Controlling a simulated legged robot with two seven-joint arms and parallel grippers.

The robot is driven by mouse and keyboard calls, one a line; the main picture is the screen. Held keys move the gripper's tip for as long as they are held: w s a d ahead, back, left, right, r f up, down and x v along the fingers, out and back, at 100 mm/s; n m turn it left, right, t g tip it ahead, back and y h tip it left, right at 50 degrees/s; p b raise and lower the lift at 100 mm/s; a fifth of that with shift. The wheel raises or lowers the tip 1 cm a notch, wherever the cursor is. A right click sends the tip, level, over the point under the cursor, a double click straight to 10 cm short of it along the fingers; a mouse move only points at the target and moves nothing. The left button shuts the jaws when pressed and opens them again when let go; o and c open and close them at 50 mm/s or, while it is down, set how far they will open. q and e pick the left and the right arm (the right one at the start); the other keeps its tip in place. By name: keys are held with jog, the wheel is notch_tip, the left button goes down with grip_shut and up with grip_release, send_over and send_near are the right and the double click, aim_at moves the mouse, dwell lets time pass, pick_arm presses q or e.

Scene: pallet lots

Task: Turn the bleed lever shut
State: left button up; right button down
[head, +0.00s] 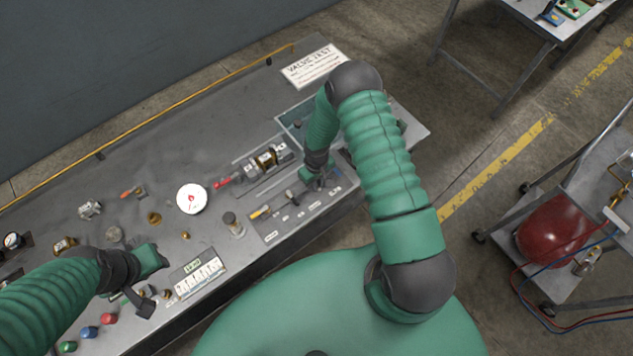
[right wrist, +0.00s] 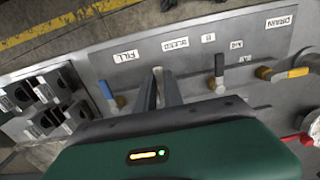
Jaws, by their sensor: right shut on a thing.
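The grey valve panel (head: 300,214) lies along the front of the bench, with white labels. In the right wrist view the BLEED label (right wrist: 175,44) stands just beyond my right gripper (right wrist: 160,88). The gripper is shut on the bleed lever (right wrist: 158,73), mostly hidden between the fingers. In the head view my right gripper (head: 316,181) is low over the panel. A blue lever (right wrist: 107,91) is by the FILL label, a black-handled lever (right wrist: 219,66) stands to the right, and a yellow one (right wrist: 291,73) is by DRAIN. My left gripper (head: 144,302) is over the bench's front left; its jaw opening is unclear.
A clear-sided tray (head: 290,117) is close to my right forearm. A VALVE TEST sign (head: 314,66) lies at the back. A cart with a red tank (head: 555,230) stands right.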

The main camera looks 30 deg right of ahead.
jog(key=m+b, duration=0.1)
jog(key=a+m+b, duration=0.1)
jog(key=m+b, duration=0.1)
jog(key=shift+w+a+f+m, duration=0.1)
jog(key=shift+f+m, duration=0.05)
jog(key=shift+m, duration=0.15)
jog(key=m+b, duration=0.1)
jog(key=a+m+b, duration=0.1)
jog(key=m, duration=0.1)
jog(key=w+m+b, duration=0.1)
jog(key=m, duration=0.1)
jog(key=shift+a, duration=0.4)
jog(key=m, duration=0.1)
jog(key=m+b, duration=0.1)
jog(key=m, duration=0.1)
jog(key=w+a+m+b, duration=0.1)
jog(key=m, duration=0.1)
jog(key=shift+w, duration=0.1)
jog(key=shift+w+a+r+m+b, duration=0.1)
jog(key=shift+w+m+b, duration=0.2)
jog(key=shift+m, duration=0.75)
jog(key=shift+w+a+r+m+b, duration=0.15)
jog(key=shift+w+m, duration=0.25)
jog(key=shift+m, duration=0.65)
jog(key=shift+d, duration=0.1)
jog(key=c, duration=1.5)
grip_release()
jog(key=shift+o, duration=0.2)
